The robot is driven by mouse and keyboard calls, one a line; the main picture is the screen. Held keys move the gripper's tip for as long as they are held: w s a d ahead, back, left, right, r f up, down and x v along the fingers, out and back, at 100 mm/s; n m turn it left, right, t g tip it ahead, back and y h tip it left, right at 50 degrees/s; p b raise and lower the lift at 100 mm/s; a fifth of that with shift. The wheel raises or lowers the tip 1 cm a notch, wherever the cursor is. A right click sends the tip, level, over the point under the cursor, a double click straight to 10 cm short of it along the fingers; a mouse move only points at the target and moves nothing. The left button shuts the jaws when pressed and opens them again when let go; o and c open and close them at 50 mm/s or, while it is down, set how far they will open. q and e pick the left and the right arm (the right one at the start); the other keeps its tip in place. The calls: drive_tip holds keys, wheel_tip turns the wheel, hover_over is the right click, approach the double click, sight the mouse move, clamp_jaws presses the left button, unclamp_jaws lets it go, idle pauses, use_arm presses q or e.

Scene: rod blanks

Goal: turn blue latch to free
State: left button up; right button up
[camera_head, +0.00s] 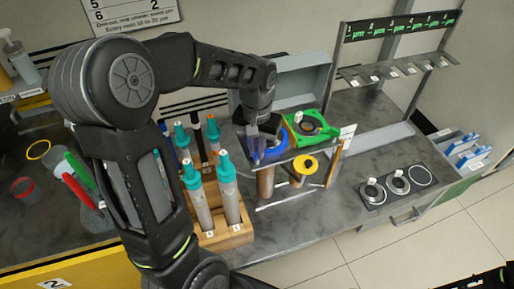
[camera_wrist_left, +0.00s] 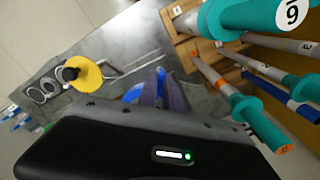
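The blue latch (camera_head: 277,150) is a blue ring-like part on a small raised stand, beside a green latch part (camera_head: 314,127). My left gripper (camera_head: 262,143) points down at the blue latch, with its fingers overlapping its left side. In the left wrist view the fingers (camera_wrist_left: 164,88) are close together, with blue of the latch (camera_wrist_left: 132,93) beside them. Whether they grip its handle or only stand around it cannot be told. The fingers hide part of the latch. My right gripper is not in view.
A wooden rack (camera_head: 232,237) of teal-capped rods stands close to the left of the gripper. A yellow spool-like part (camera_head: 305,165) sits in front of the green latch. A dark plate with round dials (camera_head: 397,185) lies to the right. The grey bench between is mostly clear.

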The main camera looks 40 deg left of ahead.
use_arm(q)
clamp_jaws()
drive_tip(key=shift+m, duration=0.4)
drive_tip(key=m+p, duration=0.1)
drive_tip(key=m, duration=0.3)
drive_tip(key=shift+r+p, duration=0.1)
drive_tip(key=shift+p, duration=0.2)
drive_tip(key=m+p, duration=0.1)
drive_tip(key=m, duration=0.4)
idle(0.3)
drive_tip(key=o, duration=0.6)
unclamp_jaws()
drive_tip(key=shift+c, duration=0.2)
